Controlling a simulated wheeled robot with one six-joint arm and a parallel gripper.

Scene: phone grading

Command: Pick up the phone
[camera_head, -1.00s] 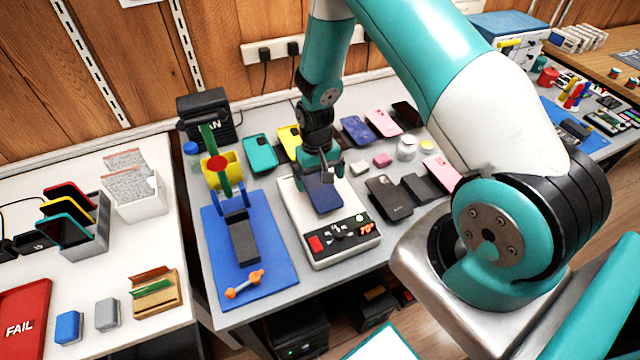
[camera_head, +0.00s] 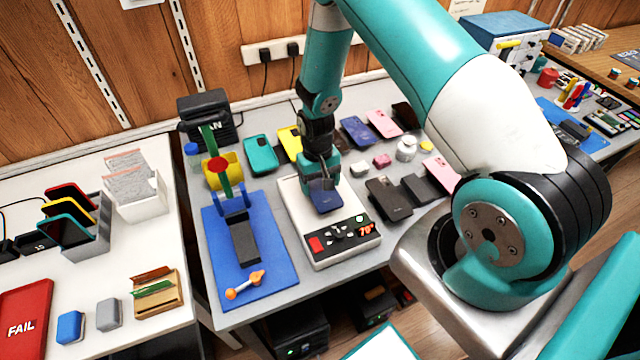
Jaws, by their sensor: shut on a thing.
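A dark blue phone (camera_head: 328,204) is at the white test station with a red button and an orange display (camera_head: 335,254). My gripper (camera_head: 323,188) points down at the station and is shut on the upper part of this phone. The gripper hides the phone's far end. Whether the phone still touches the station's surface cannot be told.
A blue mat (camera_head: 275,289) with a black stand lies left of the station. Black phones (camera_head: 389,198) lie close on its right. Teal (camera_head: 260,153), yellow, blue and pink phones lie behind. My arm blocks part of the right side.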

